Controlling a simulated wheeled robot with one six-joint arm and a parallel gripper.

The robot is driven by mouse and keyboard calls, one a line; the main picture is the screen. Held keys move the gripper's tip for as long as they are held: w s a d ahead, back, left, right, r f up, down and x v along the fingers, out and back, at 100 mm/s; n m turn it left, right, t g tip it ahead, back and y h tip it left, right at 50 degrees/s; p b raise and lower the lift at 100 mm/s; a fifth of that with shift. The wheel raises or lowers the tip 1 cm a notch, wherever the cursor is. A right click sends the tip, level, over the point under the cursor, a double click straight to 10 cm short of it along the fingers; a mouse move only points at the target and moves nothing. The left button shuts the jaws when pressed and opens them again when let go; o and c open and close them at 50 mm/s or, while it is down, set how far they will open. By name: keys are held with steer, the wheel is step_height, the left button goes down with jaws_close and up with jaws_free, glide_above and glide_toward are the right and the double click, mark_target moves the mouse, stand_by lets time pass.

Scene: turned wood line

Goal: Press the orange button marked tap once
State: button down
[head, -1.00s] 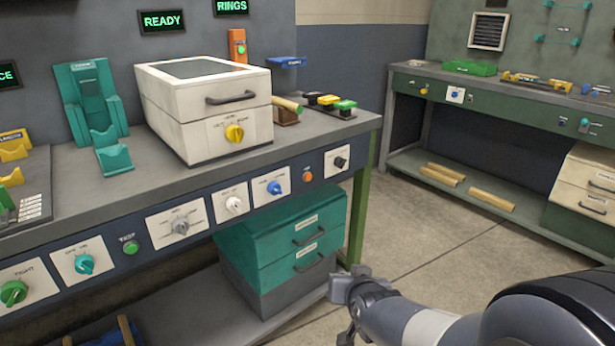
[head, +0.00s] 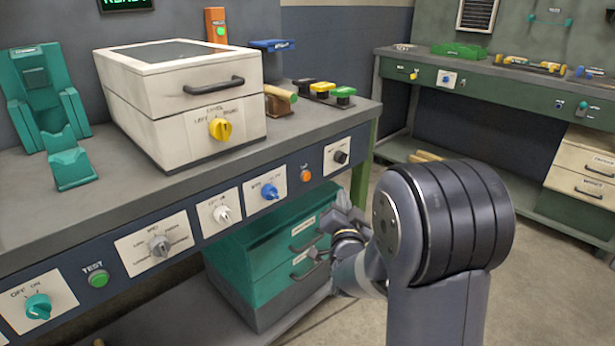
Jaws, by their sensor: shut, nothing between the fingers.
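The orange button (head: 305,175) is a small round button on the dark front panel of the workbench. It sits between the blue knob's plate and the black knob's plate. Its label is too small to read. My gripper (head: 325,232) is below and slightly right of the button, in front of the teal drawer unit. It appears shut and empty, apart from the button. My own arm hides part of the drawers and floor but not the button.
On the same panel are a blue knob (head: 270,191), a black knob (head: 340,157) and a green test button (head: 98,279). A white box with a yellow knob (head: 220,129) stands on the bench above. The teal drawer unit (head: 262,262) is under the bench.

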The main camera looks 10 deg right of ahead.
mark_target(307, 176)
steer(key=shift+w+a, duration=0.1)
steer(key=w+a+p, duration=0.1)
steer(key=w+a, duration=0.4)
steer(key=w, duration=0.2)
steer(key=shift+p, duration=0.4)
stand_by(2.0)
steer(key=shift+w+a+b, duration=0.25)
steer(key=shift+w+b, duration=0.05)
steer(key=shift+b, duration=0.1)
steer(key=shift+w+a, duration=0.25)
steer(key=shift+w, duration=0.05)
stand_by(0.5)
steer(key=shift+s+b, duration=0.1)
steer(key=shift+b, duration=0.2)
steer(key=shift+s+d+b, duration=0.5)
steer(key=shift+s, duration=0.05)
steer(key=shift+s, duration=0.1)
